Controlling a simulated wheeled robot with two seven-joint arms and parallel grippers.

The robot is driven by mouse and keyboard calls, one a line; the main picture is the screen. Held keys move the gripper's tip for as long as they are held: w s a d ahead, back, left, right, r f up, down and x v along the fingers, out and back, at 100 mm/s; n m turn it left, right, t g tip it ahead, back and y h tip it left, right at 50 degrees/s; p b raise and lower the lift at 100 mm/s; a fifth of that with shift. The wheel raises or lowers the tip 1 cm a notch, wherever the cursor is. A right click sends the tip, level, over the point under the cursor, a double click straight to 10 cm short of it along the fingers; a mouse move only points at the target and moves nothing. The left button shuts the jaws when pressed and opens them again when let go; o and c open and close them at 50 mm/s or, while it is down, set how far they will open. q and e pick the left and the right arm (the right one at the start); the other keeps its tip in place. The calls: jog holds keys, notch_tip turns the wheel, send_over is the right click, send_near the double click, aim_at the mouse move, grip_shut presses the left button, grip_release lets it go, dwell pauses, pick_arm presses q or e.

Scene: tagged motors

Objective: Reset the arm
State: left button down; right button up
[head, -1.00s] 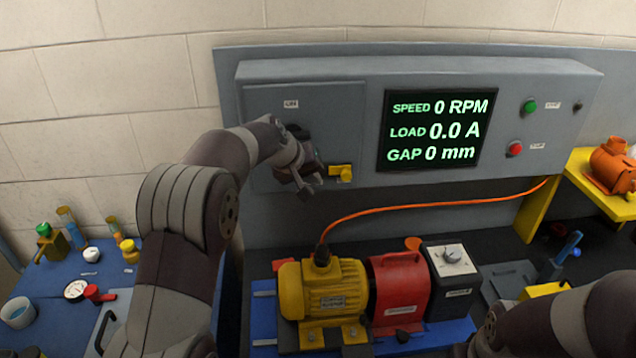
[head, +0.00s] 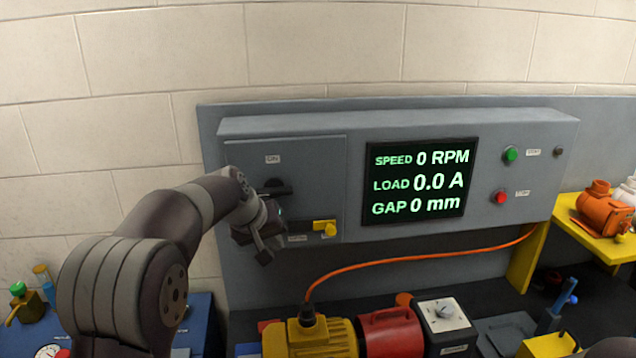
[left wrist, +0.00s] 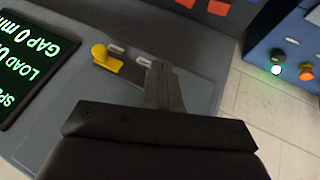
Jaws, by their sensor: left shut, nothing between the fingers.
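My left gripper (head: 264,250) is shut and empty. In the head view it hangs in front of the lower left part of the grey control panel (head: 360,128), below a dark switch handle (head: 277,188) and left of a yellow latch (head: 325,228). In the left wrist view my shut fingers (left wrist: 165,88) point past the panel's edge, with the yellow latch (left wrist: 105,58) to their left.
The screen (head: 418,182) reads 0 RPM, 0.0 A and 0 mm. A yellow motor (head: 310,338), a red unit (head: 392,332) and a dial box (head: 446,325) stand below the panel. An orange cable (head: 420,253) runs above them. An orange motor (head: 603,209) sits at right.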

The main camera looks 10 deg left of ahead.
pick_arm(q)
jog(key=s+f+m+g+y+b, duration=0.1)
jog(key=s+f, duration=0.5)
jog(key=s, duration=0.4)
jog(key=s+a+f+m+g+b, duration=0.1)
jog(key=s+f+g, duration=0.1)
jog(key=s+f, duration=0.5)
jog(key=s+f+m+g+y+b, duration=0.1)
jog(key=s+f+g, duration=0.1)
jog(key=s+f, duration=0.5)
jog(key=s, duration=0.6)
jog(key=shift+s+a+f+y+b, duration=0.15)
jog(key=shift+y+b, duration=0.15)
jog(key=shift+b, duration=0.05)
